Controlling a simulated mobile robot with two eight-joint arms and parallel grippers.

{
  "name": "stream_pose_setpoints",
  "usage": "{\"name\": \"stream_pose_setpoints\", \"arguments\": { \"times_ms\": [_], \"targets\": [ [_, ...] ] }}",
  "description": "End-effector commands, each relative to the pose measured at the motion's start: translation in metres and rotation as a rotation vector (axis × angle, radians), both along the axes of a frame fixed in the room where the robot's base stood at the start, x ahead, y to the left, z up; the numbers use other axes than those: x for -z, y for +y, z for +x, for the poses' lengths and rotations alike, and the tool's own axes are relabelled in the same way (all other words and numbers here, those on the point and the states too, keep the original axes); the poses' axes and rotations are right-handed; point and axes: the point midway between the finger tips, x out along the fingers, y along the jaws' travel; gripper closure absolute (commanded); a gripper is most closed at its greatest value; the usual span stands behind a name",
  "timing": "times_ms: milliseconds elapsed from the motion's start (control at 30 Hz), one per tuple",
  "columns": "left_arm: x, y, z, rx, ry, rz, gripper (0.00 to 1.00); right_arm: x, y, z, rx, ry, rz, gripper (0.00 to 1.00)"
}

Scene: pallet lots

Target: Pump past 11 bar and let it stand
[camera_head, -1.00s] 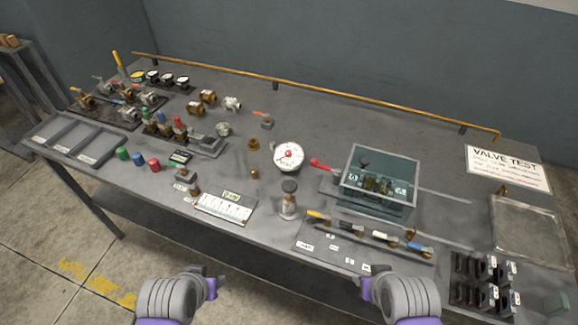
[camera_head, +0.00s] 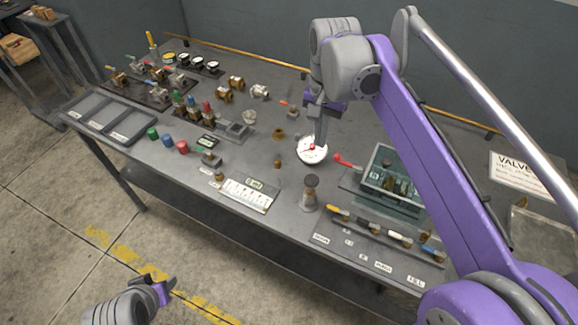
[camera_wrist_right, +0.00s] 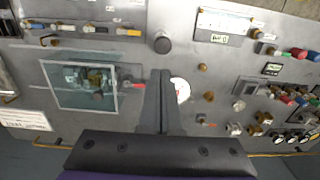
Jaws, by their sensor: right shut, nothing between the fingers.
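The round white gauge (camera_head: 311,151) with a red needle stands mid-table; its reading is too small to tell. It also shows partly behind my fingers in the right wrist view (camera_wrist_right: 183,90). A red lever (camera_head: 346,160) lies beside the glass-walled tank (camera_head: 382,186); both show left of my fingers in the wrist view, the lever (camera_wrist_right: 138,86) and the tank (camera_wrist_right: 60,97). My right gripper (camera_head: 319,140) points down over the gauge, shut and empty, overlapping it in view; I cannot tell if they touch. My left gripper (camera_head: 166,290) hangs off the table's front, its jaw opening unclear.
A dark-topped pot (camera_head: 309,194) stands in front of the gauge. A white scale card (camera_head: 248,194) lies to its left.

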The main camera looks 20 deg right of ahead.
Motion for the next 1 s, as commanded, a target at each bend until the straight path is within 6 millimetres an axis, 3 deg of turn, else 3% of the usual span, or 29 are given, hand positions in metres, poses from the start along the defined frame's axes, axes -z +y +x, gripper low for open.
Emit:
{"name": "stream_pose_setpoints", "arguments": {
  "times_ms": [400, 567, 667, 1000],
  "targets": [
    [-0.001, 0.0, 0.0, 0.0, -0.001, 0.0, 0.53, -0.004, -0.002, 0.003, 0.025, 0.014, 0.003, 1.0],
    [0.0, 0.0, 0.0, 0.0, 0.0, 0.0, 0.53, 0.003, -0.002, 0.003, 0.024, 0.014, 0.003, 1.0],
    [0.001, 0.0, -0.001, 0.0, 0.001, 0.0, 0.53, 0.017, -0.002, 0.003, 0.023, 0.014, 0.003, 1.0],
    [0.005, 0.0, -0.003, 0.0, 0.005, 0.0, 0.53, 0.089, -0.001, 0.003, 0.023, 0.014, 0.003, 1.0]
  ]
}}
